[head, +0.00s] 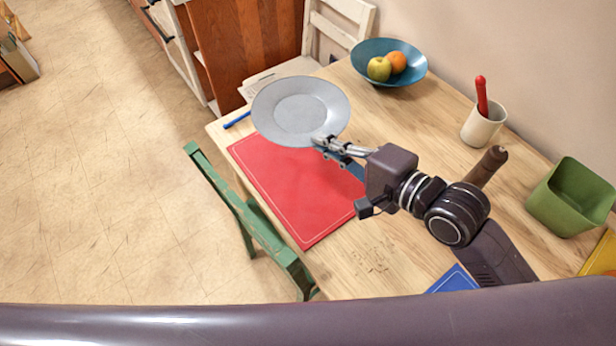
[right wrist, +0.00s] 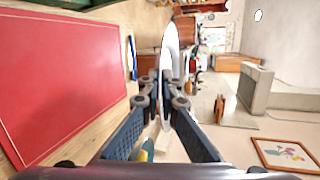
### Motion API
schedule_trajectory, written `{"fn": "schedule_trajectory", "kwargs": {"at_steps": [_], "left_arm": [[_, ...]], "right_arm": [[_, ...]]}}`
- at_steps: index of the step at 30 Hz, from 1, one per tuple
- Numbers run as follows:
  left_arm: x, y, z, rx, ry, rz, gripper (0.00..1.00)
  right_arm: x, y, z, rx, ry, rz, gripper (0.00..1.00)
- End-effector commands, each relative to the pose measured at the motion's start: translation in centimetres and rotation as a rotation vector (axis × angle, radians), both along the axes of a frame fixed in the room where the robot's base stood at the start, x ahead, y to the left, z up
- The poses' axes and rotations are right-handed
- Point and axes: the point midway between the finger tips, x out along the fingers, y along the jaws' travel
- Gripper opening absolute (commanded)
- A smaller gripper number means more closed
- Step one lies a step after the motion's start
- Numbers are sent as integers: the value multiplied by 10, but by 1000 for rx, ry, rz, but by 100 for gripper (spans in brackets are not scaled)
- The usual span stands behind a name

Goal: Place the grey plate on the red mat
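The grey plate (head: 298,103) is held by its near rim in my right gripper (head: 326,143). In the head view it appears over the far end of the red mat (head: 305,198) and hides part of it. In the right wrist view the plate (right wrist: 170,48) shows edge-on between the two fingers (right wrist: 163,85), and the red mat (right wrist: 60,80) lies to the left, apart from the plate. The plate is in the air above the table. My left gripper is not in view.
On the wooden table (head: 375,262) a blue bowl (head: 415,76) holds an apple and an orange. A cream cup (head: 480,128) with a red-handled thing and a green container (head: 570,200) stand at right. A blue pen (head: 237,119) lies near the far left edge.

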Motion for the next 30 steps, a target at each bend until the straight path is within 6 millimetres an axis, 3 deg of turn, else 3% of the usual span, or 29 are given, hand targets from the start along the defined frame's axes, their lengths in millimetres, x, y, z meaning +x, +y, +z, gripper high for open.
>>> {"fn": "schedule_trajectory", "kwargs": {"at_steps": [15, 23, 30], "left_arm": [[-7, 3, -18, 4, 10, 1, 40], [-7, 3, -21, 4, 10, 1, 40], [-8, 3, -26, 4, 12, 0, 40]], "right_arm": [[0, 0, -127, -2, 1, 1, 0], [1, 0, -152, 0, -3, 0, 0], [1, 0, -187, 0, -1, -1, 0]]}}
